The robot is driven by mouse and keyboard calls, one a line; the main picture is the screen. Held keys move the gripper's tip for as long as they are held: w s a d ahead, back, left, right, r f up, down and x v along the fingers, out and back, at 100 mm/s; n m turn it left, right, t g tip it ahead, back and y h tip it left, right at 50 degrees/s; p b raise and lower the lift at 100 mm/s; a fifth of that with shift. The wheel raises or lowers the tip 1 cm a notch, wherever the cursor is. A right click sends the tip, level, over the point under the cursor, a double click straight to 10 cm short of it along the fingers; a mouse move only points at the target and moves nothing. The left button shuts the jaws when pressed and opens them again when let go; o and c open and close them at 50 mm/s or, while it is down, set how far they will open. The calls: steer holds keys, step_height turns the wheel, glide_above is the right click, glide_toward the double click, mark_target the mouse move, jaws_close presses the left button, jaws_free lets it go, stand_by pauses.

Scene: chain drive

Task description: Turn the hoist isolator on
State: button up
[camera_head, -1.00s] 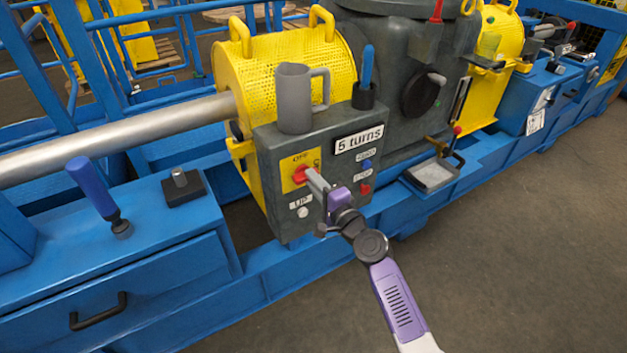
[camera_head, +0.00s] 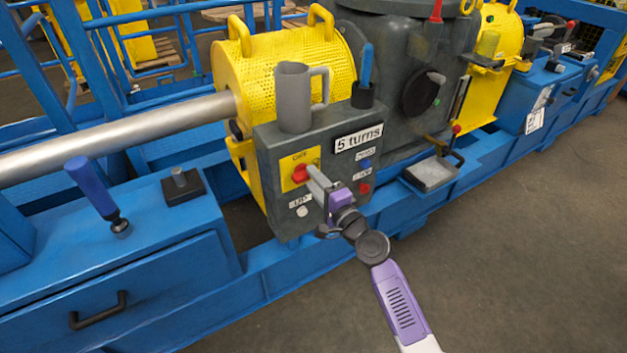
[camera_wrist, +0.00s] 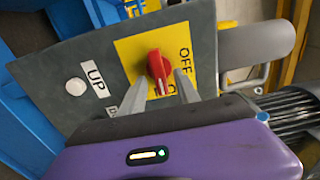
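The hoist isolator is a red rotary knob (camera_wrist: 157,67) on a yellow plate (camera_wrist: 130,53) on a grey control box. In the wrist view its white mark is at its lower end, toward a label that my gripper partly hides. The OFF label (camera_wrist: 185,56) is to its right. The knob also shows in the head view (camera_head: 300,173). My gripper (camera_wrist: 160,75) is open, its two fingers spread on either side of the knob's lower end. I cannot tell whether they touch it. In the head view my gripper (camera_head: 310,172) reaches the box front.
A grey mug (camera_head: 293,97) and a cup holding a blue tool (camera_head: 363,95) stand on the box (camera_head: 280,215). The floor in front is clear.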

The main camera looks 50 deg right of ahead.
steer(key=v, duration=0.7)
steer(key=shift+s, duration=0.1)
stand_by(0.5)
steer(key=s+a+r+n+g+y+p, duration=0.1)
steer(key=s+a+r+n+p, duration=0.2)
steer(key=s, duration=0.7)
steer(key=s+a+r+n+y+p, duration=0.2)
steer(key=s+a+r+n+p, duration=0.2)
steer(key=s+a+n, duration=0.6)
steer(key=s+a+r+n+g+y+p, duration=0.1)
steer(key=s+a+r+n+y+p, duration=0.1)
steer(key=s+a+r+n, duration=0.5)
steer(key=s+a+n+p, duration=0.1)
steer(key=s+a, duration=0.2)
steer(key=s, duration=0.1)
steer(key=shift+r+g, duration=0.3)
steer(key=shift+r, duration=0.05)
steer(key=shift+a, duration=0.1)
